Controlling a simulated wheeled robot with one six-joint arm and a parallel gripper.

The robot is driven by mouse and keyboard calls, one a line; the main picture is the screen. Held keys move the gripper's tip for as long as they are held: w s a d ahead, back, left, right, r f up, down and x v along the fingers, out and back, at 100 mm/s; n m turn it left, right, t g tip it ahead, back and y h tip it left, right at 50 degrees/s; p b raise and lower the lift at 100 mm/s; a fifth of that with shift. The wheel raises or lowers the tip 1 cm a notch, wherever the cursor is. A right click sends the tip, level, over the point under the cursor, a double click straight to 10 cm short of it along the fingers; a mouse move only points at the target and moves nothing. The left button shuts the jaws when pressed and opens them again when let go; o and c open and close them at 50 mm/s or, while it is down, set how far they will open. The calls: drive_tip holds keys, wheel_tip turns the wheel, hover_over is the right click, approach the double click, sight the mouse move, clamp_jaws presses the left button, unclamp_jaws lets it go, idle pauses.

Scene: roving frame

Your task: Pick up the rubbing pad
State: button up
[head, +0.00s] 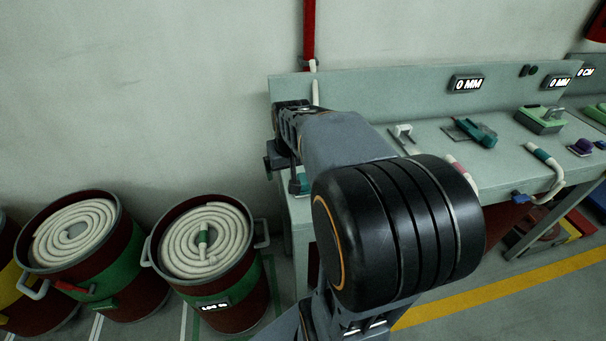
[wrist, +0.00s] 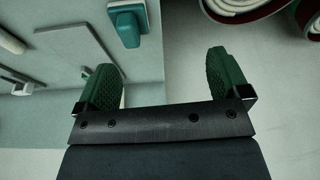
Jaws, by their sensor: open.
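My gripper (wrist: 163,72) is open in the wrist view, with its two green ridged fingers wide apart and nothing between them. A teal block with a pale part (wrist: 127,24) lies on the grey bench beyond the left finger, apart from it. It may be the rubbing pad, but I cannot tell for sure. In the head view my arm hides part of the bench. There my gripper is mostly hidden at the bench's left end. A teal tool on a plate (head: 474,132) and a green block with a handle (head: 541,119) also stand on the bench.
The bench (head: 375,88) runs to the right, with displays on its back panel. A drum with coiled white rope (head: 232,305) stands on the floor left of it, and another drum (head: 130,290) beside that. A red pipe (head: 310,30) runs down the wall.

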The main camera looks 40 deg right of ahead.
drive_tip(key=m, duration=0.1)
approach(303, 178)
drive_tip(key=x, duration=0.2)
drive_tip(key=p+x, duration=0.1)
drive_tip(key=x, duration=0.3)
drive_tip(key=shift+w+d+r+p, duration=0.1)
drive_tip(key=shift+w+d+p, duration=0.05)
drive_tip(key=shift+w+p, duration=0.15)
drive_tip(key=shift+s+p+x, duration=0.1)
drive_tip(key=shift+p+x, duration=0.35)
drive_tip(key=shift+x, duration=1.2)
drive_tip(key=shift+s+p+x, duration=0.15)
drive_tip(key=shift+p+x, duration=0.25)
drive_tip(key=shift+x, duration=1.25)
drive_tip(key=c, duration=1)
drive_tip(key=shift+c, duration=0.2)
